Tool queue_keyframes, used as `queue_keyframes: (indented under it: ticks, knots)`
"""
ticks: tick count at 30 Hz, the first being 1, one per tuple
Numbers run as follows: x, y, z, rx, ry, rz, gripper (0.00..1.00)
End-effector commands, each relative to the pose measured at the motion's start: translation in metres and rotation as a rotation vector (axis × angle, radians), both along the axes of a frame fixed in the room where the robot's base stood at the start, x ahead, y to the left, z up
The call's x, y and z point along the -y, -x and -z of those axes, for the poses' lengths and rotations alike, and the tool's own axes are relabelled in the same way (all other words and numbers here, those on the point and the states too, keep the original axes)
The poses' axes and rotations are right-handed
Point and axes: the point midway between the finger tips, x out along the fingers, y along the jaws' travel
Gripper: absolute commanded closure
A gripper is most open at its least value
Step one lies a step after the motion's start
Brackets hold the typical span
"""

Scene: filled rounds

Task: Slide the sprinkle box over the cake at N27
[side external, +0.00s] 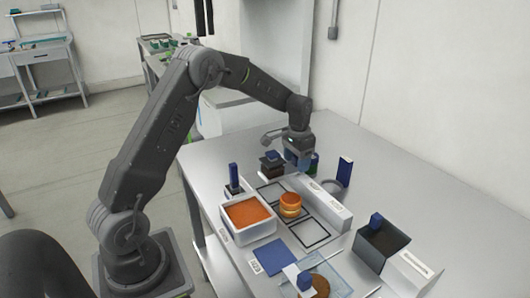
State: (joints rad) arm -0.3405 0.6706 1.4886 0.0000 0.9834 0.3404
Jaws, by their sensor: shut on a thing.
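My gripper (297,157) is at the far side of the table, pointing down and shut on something. Blue shows at its jaws, but I cannot make out the held thing. A white box filled with orange grains (248,212), which looks like the sprinkle box, stands at the table's left edge, apart from my gripper. A round orange-and-yellow layered cake (290,204) sits to its right, near black square outlines on the table. The N27 mark is too small to read.
A dark stack with a blue top (271,164) stands just left of my gripper. A long white block (326,207) and a blue upright (344,170) are to the right. A dark open box (382,242) and a blue mat (269,255) lie nearer. The right tabletop is clear.

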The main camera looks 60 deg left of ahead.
Motion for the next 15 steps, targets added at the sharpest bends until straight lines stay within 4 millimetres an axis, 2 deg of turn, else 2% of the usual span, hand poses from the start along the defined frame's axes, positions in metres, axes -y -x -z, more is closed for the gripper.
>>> queue_keyframes:
  ticks: [15]
  knots:
    - [0.036, -0.001, -0.001, 0.003, 0.0, 0.002, 0.49]
